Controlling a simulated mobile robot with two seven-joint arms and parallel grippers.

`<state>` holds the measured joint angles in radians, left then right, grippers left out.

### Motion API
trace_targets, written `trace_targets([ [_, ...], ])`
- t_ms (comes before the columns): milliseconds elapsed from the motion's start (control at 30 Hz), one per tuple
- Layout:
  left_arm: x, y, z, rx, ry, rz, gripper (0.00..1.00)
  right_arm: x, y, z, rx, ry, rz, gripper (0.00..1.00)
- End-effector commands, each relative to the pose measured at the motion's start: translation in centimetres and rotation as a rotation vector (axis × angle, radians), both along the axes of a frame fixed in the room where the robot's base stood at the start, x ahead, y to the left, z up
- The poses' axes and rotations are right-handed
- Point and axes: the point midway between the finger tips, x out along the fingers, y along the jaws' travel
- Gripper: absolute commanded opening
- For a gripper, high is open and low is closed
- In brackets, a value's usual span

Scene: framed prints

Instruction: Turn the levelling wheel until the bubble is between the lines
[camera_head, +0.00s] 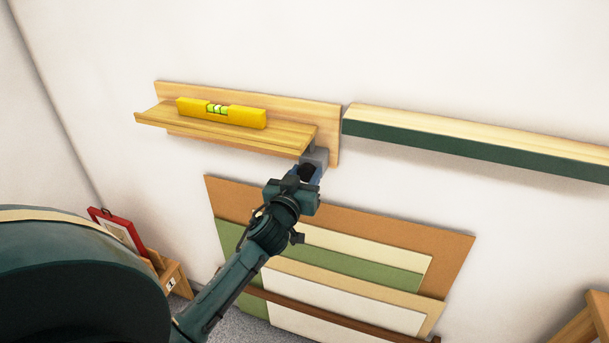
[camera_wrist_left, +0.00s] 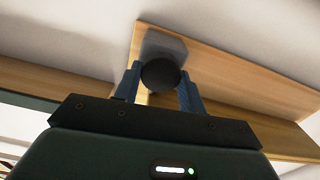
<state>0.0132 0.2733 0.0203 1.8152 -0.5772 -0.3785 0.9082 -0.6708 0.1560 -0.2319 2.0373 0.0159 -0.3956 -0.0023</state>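A yellow spirit level (camera_head: 243,117) with a green vial (camera_head: 217,109) lies on a wooden wall shelf (camera_head: 282,131). The vial shows pale patches and dark lines, but it is too small to tell where the bubble sits. My left gripper (camera_head: 308,172) is below the shelf's right end. In the left wrist view, the dark round levelling wheel (camera_wrist_left: 160,75) sits between the two blue fingertips, which appear to touch its sides. The wheel is in front of a grey block (camera_wrist_left: 164,46) on the wooden backboard. In the head view the gripper mostly hides the wheel. My right gripper is out of view.
A long wood-and-green ledge (camera_head: 470,144) is on the wall to the right, close to the shelf. Several flat coloured boards (camera_head: 440,235) lean on the wall below my arm. A red picture frame (camera_head: 103,219) stands at lower left. The wall above is clear.

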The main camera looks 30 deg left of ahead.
Motion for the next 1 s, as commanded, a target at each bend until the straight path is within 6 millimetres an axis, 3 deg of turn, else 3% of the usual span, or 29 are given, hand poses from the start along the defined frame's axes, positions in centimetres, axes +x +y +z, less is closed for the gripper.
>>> trace_targets([
  [233,-0.02,-0.02,-0.01,0.0,0.0,0.0,0.18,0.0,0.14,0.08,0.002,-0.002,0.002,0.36],
  [633,0.01,-0.08,0.03,0.191,0.047,0.0,0.18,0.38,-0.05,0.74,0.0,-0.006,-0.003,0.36],
  [933,0.01,-0.08,-0.02,0.205,0.049,0.0,0.18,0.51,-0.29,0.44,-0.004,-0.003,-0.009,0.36],
  [967,0.01,-0.08,-0.02,0.205,0.049,0.0,0.42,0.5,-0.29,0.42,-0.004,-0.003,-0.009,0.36],
  [1000,0.01,-0.08,-0.02,0.205,0.049,0.0,0.45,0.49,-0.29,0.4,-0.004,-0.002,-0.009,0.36],
])
